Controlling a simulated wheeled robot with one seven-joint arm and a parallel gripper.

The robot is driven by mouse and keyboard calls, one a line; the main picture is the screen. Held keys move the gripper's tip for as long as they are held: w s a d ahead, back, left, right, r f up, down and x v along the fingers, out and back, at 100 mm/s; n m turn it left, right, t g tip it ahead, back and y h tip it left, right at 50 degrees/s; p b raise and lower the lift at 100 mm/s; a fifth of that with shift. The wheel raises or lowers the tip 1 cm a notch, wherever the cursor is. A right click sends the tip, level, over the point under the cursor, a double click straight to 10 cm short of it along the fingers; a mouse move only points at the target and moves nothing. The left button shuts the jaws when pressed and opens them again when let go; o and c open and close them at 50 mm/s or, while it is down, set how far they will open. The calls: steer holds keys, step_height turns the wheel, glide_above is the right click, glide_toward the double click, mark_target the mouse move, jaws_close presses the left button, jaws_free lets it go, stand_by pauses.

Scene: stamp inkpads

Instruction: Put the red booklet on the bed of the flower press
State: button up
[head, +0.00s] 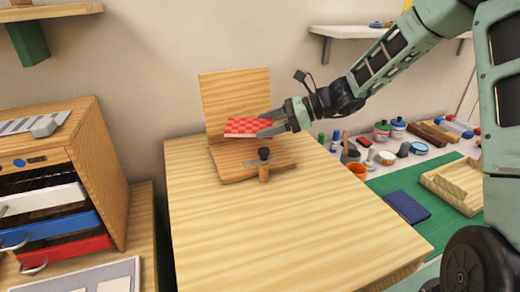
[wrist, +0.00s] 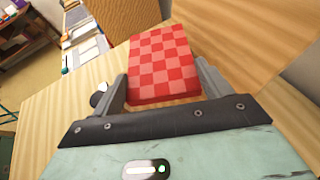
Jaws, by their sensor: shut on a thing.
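The red checkered booklet (head: 247,126) is held between the fingers of my gripper (head: 284,122), which is shut on it. In the head view the booklet is roughly level and appears above the bed (head: 235,165) of the wooden flower press. I cannot tell how large the gap under it is. The press's upright board (head: 236,97) stands open behind the bed. A dark knob on a wooden post (head: 264,165) stands at the bed's front edge. In the wrist view the booklet (wrist: 160,62) lies between both fingertips (wrist: 163,85).
The press stands on a light wooden table (head: 280,230) with its front clear. A drawer cabinet (head: 100,170) is at left. At right, a green mat (head: 440,215) holds a blue pad (head: 407,207) and a wooden tray (head: 455,185), with bottles and cups behind.

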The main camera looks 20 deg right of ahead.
glide_toward(249, 153)
steer(key=shift+x, duration=2.15)
steer(key=shift+s+a+r, duration=0.1)
steer(key=shift+s, duration=0.05)
steer(key=o, duration=1)
steer(key=shift+o, duration=0.2)
steer(key=shift+r, duration=0.15)
steer(key=v, duration=1.2)
